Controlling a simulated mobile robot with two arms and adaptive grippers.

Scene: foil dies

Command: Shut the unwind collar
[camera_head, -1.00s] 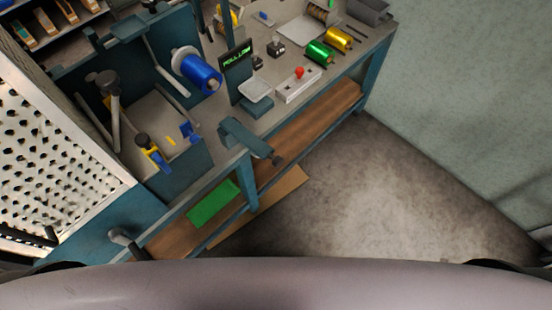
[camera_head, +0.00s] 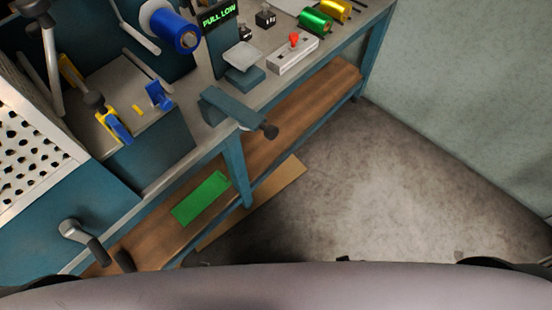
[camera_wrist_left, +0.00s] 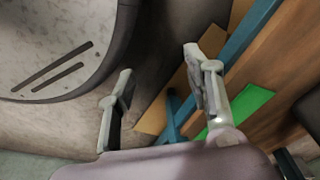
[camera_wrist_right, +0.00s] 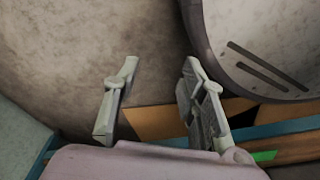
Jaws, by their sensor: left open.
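A blue foil roll (camera_head: 175,32) sits on a spindle at the upper left of the head view, with a pale grey disc (camera_head: 151,12) at its back end. I cannot tell which part there is the unwind collar, or whether it is open or shut. My left gripper (camera_wrist_left: 158,65) is open and empty in the left wrist view, above the floor near the bench's lower shelf. My right gripper (camera_wrist_right: 160,65) is open and empty in the right wrist view, also over the floor. Neither gripper shows clearly in the head view, and both are away from the roll.
A display (camera_head: 218,15) reads "PULL LOW". A small scale (camera_head: 243,60), a grey box with a red knob (camera_head: 292,55), and green (camera_head: 316,21) and gold (camera_head: 336,10) rolls stand on the bench. A teal arm (camera_head: 235,112) juts past its front edge. The floor (camera_head: 400,190) at right is clear.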

